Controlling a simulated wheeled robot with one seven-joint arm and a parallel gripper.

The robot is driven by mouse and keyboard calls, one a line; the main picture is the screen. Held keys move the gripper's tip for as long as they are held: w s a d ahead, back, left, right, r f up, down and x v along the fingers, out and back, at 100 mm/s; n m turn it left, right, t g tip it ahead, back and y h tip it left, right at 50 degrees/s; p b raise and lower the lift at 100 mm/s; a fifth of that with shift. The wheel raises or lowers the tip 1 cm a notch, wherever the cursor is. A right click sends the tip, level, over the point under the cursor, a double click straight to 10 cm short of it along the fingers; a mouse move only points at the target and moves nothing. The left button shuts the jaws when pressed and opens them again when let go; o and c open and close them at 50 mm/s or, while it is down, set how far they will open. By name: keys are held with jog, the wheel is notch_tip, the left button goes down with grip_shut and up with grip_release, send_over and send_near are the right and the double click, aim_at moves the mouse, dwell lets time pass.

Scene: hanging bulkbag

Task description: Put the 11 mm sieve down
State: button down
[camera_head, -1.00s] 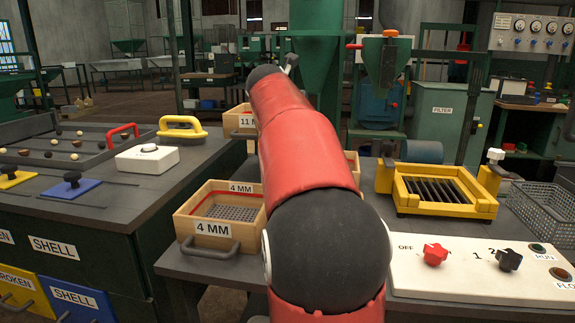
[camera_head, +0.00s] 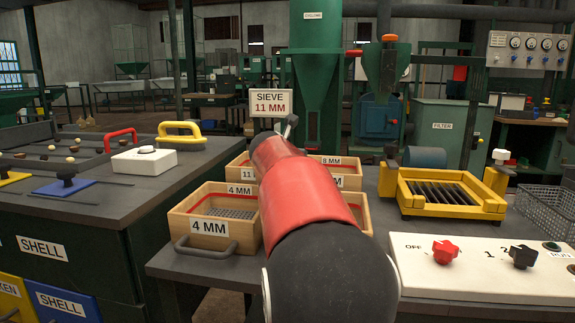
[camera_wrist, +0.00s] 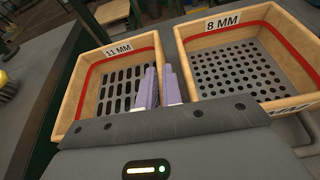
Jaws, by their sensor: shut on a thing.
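The 11 mm sieve (camera_wrist: 122,62) is a wooden box with a red line inside and a slotted grey bottom. In the head view, part of it (camera_head: 240,165) shows behind the 4 mm sieve, mostly hidden by my arm. My gripper (camera_wrist: 160,85) is shut on its right wall, with one lilac finger on each side. The box looks level, low among the other sieves. I cannot tell whether its bottom touches the bench. In the head view my gripper is hidden behind my red arm.
The 8 mm sieve (camera_wrist: 240,70) stands close to the right. The 4 mm sieve (camera_head: 210,226) is in front, and another wooden box (camera_head: 360,208) stands right of my arm. A "SIEVE 11 MM" sign (camera_head: 271,103) stands behind. A yellow-framed unit (camera_head: 450,205) is further right.

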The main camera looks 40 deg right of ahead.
jog(key=shift+f, duration=0.1)
jog(key=c, duration=1.6)
grip_release()
jog(key=shift+o, duration=0.2)
jog(key=shift+r, duration=0.2)
jog(key=v, duration=1.2)
jog(key=shift+a+f, duration=0.1)
jog(key=shift+f, duration=0.05)
